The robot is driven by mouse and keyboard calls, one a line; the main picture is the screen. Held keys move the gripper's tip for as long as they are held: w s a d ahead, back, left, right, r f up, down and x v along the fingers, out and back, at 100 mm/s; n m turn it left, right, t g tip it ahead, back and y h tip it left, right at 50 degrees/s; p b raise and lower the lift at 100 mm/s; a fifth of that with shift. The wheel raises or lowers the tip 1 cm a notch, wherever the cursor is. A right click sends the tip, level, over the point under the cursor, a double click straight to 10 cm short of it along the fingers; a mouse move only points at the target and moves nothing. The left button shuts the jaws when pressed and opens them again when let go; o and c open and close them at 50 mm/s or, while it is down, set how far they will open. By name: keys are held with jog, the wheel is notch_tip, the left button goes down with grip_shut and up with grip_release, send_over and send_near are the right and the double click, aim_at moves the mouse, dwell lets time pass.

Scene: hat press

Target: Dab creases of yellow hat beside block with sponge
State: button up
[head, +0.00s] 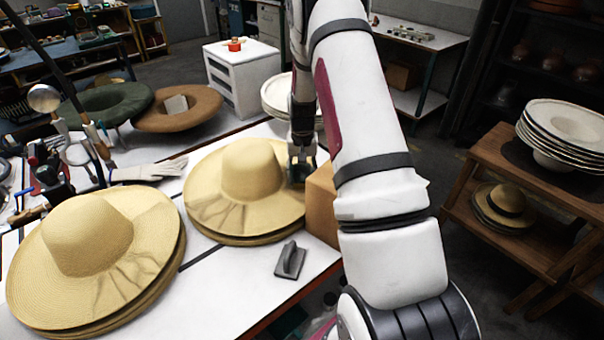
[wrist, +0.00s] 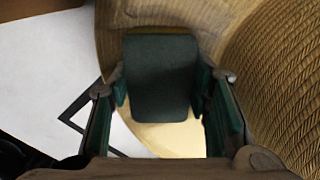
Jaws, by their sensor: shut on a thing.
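The yellow hat (head: 240,185) beside the block lies on the white table, with creases showing on its front brim. The tan block (head: 322,207) stands at its right, partly hidden by my arm. My gripper (head: 300,162) is over the right side of this hat's brim, by the crown. In the wrist view it is shut on a dark green sponge (wrist: 160,78), with a finger at each side. The hat's brim (wrist: 175,140) shows beneath the sponge and its woven crown (wrist: 285,75) is at the right. I cannot tell whether the sponge touches the hat.
A second yellow hat (head: 95,255), also creased, lies at the front left. A grey handled tool (head: 290,260) rests on the table in front of the block. Green (head: 105,100) and brown (head: 178,105) hats, gloves (head: 148,171) and tools lie behind. Bare table shows at front centre.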

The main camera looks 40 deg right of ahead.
notch_tip(320, 180, up, 14)
jog(key=p, duration=0.1)
jog(key=shift+p, duration=0.4)
dwell(0.8)
dwell(0.8)
notch_tip(320, 180, up, 4)
jog(key=shift+f+b, duration=0.15)
jog(key=shift+b, duration=0.15)
jog(key=shift+f, duration=0.1)
notch_tip(320, 180, down, 8)
jog(key=shift+f+p, duration=0.1)
jog(key=shift+p, duration=0.25)
jog(key=shift+f+b, duration=0.45)
jog(key=shift+f, duration=3.65)
jog(key=shift+f, duration=0.6)
